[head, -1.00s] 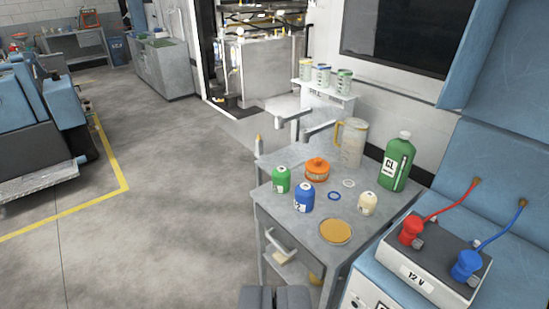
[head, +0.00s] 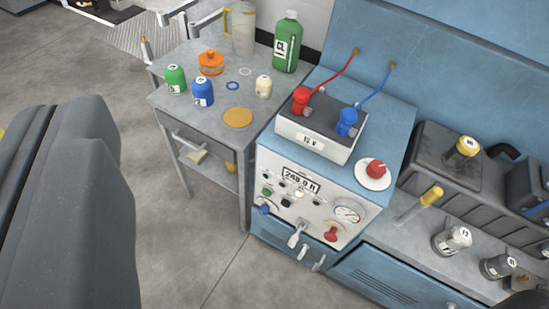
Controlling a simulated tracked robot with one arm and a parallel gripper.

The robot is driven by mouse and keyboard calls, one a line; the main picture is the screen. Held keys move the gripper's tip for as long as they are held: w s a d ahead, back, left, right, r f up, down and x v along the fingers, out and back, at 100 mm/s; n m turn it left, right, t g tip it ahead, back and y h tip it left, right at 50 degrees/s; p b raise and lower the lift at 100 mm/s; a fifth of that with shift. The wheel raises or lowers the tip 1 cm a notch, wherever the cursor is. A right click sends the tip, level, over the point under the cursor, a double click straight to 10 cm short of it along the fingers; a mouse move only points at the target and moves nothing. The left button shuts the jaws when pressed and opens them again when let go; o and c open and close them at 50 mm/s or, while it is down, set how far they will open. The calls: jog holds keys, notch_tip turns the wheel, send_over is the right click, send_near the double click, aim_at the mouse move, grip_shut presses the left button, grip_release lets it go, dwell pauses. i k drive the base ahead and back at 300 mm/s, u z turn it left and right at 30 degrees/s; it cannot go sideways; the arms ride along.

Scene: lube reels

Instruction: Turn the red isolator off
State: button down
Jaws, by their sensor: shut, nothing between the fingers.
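A red knob (head: 376,169) sits on a round white plate on top of the blue cabinet, to the right of the 12 V box. A second red handle (head: 332,232) is on the cabinet's pale front panel, under a round gauge. I cannot tell from their look alone which of the two is the isolator, or its on or off position. My gripper (head: 85,190) is the large dark grey shape at the left edge, close to the camera. It is shut and empty, far left of both red controls and touching neither.
The 12 V box (head: 318,143) carries red and blue clamps with leads. A grey table (head: 200,52) with bottles and jars stands left. A bench with a yellow-handled tool (head: 430,198) and canisters lies right. Open floor is in front.

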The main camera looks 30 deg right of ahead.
aim_at(376, 169)
jog(key=z, duration=1.45)
jog(key=k, duration=0.7)
jog(key=u, duration=0.2)
